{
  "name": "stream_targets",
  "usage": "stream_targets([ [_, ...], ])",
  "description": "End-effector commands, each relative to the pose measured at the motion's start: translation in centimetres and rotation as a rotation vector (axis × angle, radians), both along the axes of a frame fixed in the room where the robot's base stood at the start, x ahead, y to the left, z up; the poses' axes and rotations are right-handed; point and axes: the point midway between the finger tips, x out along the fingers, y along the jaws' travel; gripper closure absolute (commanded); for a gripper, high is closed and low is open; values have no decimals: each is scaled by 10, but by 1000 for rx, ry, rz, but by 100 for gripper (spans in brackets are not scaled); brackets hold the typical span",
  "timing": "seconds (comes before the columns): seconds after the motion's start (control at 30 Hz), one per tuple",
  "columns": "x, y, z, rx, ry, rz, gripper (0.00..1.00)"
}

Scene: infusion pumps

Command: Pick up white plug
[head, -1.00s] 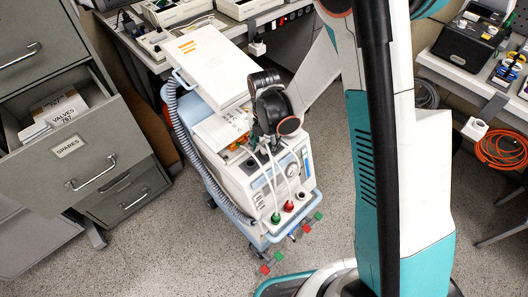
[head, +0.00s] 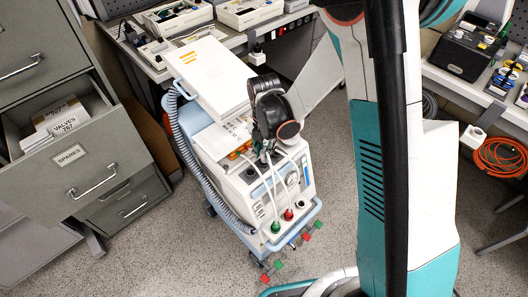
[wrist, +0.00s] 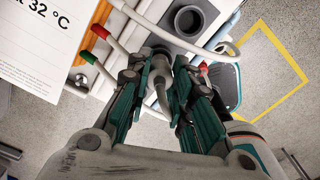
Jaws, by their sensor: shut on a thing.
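The fingers hide part of the plug. In the head view my gripper (head: 266,155) is over the top of the white machine (head: 262,192) on the blue cart. The plug is too small and hidden to make out there. I cannot tell whether it is clear of the machine.
White hoses with a green end (head: 275,227) and a red end (head: 288,214) hang on the machine's front. A corrugated grey hose (head: 192,165) runs along its left side. An open drawer (head: 75,165) juts out at left.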

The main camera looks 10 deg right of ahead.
Motion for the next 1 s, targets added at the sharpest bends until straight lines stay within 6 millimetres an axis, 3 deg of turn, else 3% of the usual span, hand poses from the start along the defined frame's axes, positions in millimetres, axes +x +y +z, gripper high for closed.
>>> stream_targets([
  [0.6, 0, 0, 143, 0, 0, 0, 100],
  [0.8, 0, 0, 169, 0, 0, 0, 100],
  [1.0, 0, 0, 180, 0, 0, 0, 100],
])
